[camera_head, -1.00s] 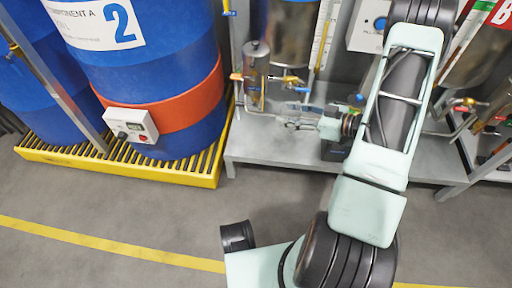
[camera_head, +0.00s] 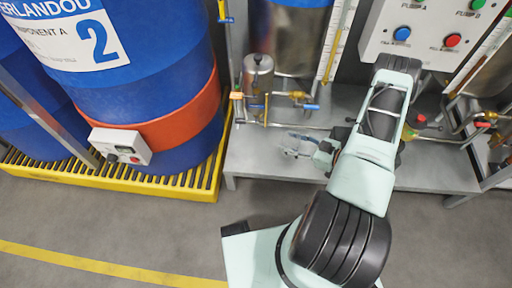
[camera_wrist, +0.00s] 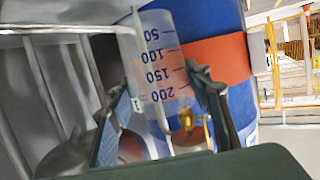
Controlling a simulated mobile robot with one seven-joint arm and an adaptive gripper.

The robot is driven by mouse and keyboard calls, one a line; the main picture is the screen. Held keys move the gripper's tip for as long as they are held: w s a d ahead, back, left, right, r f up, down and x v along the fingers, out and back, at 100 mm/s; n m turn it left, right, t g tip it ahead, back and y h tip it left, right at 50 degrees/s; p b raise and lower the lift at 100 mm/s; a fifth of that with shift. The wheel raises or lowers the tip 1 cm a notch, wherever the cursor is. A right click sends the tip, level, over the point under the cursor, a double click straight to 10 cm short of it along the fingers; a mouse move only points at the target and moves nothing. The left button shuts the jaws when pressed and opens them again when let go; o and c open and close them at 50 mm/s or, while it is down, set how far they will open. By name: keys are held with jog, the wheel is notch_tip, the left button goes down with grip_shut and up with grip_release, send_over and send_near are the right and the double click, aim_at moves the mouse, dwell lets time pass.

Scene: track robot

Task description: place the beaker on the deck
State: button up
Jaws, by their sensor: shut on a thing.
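In the wrist view the beaker (camera_wrist: 160,50) is clear, with dark marks from 50 to 200. It stands between the two dark fingers of my gripper (camera_wrist: 158,84), which is shut on it; the marks read upside down. In the head view the beaker (camera_head: 296,146) is a faint see-through shape at the end of my arm. It appears over the grey metal deck (camera_head: 252,165), near the front part; its height above the deck is hard to tell. My gripper is partly hidden by the arm there.
A steel pot (camera_head: 258,76) with valves and a pipe stands behind the beaker. A button panel (camera_head: 425,35) hangs at the upper right. A blue drum (camera_head: 150,65) stands on a yellow grated pallet (camera_head: 190,188) at the left. The deck's front left is bare.

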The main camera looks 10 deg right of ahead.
jog(key=w+a+f+b, duration=0.2)
jog(key=a+f, duration=0.1)
jog(key=f, duration=0.1)
jog(key=w+a+f+b, duration=0.2)
jog(key=w+a+f, duration=0.1)
jog(key=a+f, duration=0.1)
jog(key=w+a+f+b, duration=0.3)
jog(key=f, duration=0.2)
jog(key=shift+w+a, duration=0.1)
jog(key=shift+a, duration=0.2)
jog(key=shift+r, duration=0.15)
jog(key=shift+f, duration=0.2)
jog(key=o, duration=1.1)
jog(key=shift+r, duration=0.1)
